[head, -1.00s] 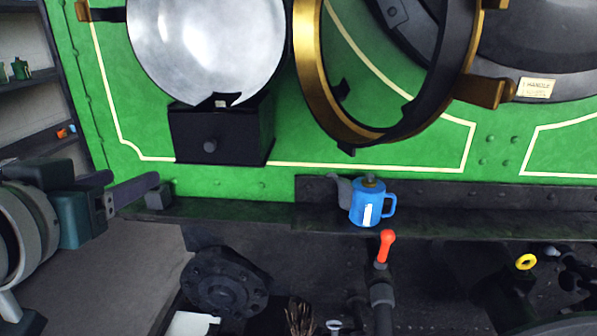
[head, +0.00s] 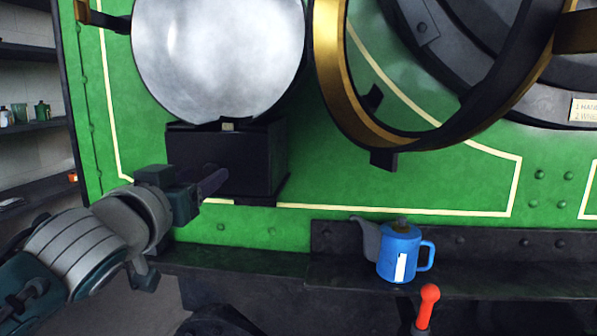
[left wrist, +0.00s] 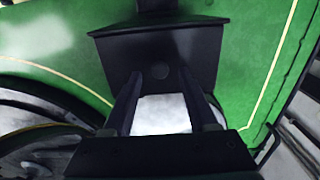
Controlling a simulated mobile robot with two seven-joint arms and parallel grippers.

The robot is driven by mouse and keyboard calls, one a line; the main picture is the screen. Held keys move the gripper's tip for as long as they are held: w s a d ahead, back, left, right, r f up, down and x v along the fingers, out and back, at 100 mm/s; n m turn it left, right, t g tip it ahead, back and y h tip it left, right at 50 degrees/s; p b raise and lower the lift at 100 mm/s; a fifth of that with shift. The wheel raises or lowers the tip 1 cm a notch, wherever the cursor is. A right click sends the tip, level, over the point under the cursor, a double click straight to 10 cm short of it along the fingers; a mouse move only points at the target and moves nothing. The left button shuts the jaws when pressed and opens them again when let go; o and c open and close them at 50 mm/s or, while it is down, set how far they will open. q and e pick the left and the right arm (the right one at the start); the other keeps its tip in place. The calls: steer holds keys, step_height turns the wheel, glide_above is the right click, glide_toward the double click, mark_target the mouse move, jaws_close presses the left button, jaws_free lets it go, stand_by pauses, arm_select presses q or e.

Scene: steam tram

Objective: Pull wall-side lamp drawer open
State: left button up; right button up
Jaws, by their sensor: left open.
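The lamp drawer is in the black box (head: 250,160) under the round silver reflector (head: 220,60), on the green wall. No open gap shows on it. My left gripper (head: 214,182) comes in from the left and is in front of the box's lower face, hiding the knob in the head view. In the left wrist view the box (left wrist: 205,50) appears upside down, and my left gripper's open fingers (left wrist: 162,78) point at its face. A dim round shape, perhaps the knob, lies around the fingertips. I cannot tell if they touch it. My right gripper is not in view.
A blue can (head: 398,255) stands on the dark ledge (head: 250,268) at the lower right. A gold-rimmed ring (head: 330,75) sticks out to the right of the reflector. A red-topped lever (head: 428,300) rises below the can. Shelves (head: 30,130) are at far left.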

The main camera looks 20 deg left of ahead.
arm_select(q)
steer(key=shift+x, duration=0.8)
jaws_close()
stand_by(0.9)
